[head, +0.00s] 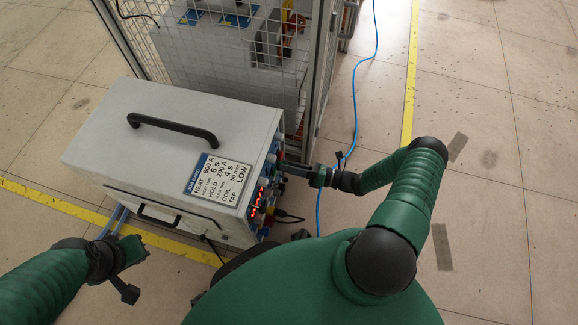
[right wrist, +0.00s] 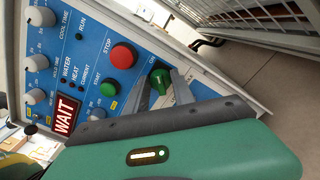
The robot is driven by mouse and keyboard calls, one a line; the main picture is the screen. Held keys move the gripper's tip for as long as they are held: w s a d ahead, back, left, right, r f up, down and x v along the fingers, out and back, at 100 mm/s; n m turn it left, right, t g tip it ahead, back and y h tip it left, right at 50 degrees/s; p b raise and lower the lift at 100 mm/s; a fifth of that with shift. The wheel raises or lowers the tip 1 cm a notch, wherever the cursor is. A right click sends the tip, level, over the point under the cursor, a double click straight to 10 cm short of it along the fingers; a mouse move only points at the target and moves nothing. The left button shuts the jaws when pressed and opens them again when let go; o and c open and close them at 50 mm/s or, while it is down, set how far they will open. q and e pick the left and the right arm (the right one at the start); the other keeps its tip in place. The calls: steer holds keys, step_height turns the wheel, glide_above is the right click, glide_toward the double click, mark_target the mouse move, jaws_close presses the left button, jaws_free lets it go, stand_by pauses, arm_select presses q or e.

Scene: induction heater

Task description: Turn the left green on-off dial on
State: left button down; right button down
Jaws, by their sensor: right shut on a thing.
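The green on-off dial (right wrist: 160,80) sits on the blue front panel of the heater box (head: 150,120), beside an ON label in the right wrist view. My right gripper (right wrist: 160,88) is shut on the dial, with one finger on each side of it. In the head view my right gripper (head: 285,168) reaches the panel side of the box from the right, and the dial is hidden there.
On the panel are a red STOP button (right wrist: 123,56), a green START button (right wrist: 108,89), grey knobs (right wrist: 40,16) and a lit WAIT sign (right wrist: 65,115). A mesh cage (head: 230,50) stands behind the box. A blue cable (head: 357,95) crosses the floor. Floor at right is clear.

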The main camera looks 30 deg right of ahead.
steer(key=shift+w+d, duration=0.1)
steer(key=shift+d, duration=0.1)
steer(key=c, duration=1.1)
jaws_free()
steer(key=shift+a, duration=0.1)
steer(key=p+v, duration=0.3)
steer(key=v, duration=1.4)
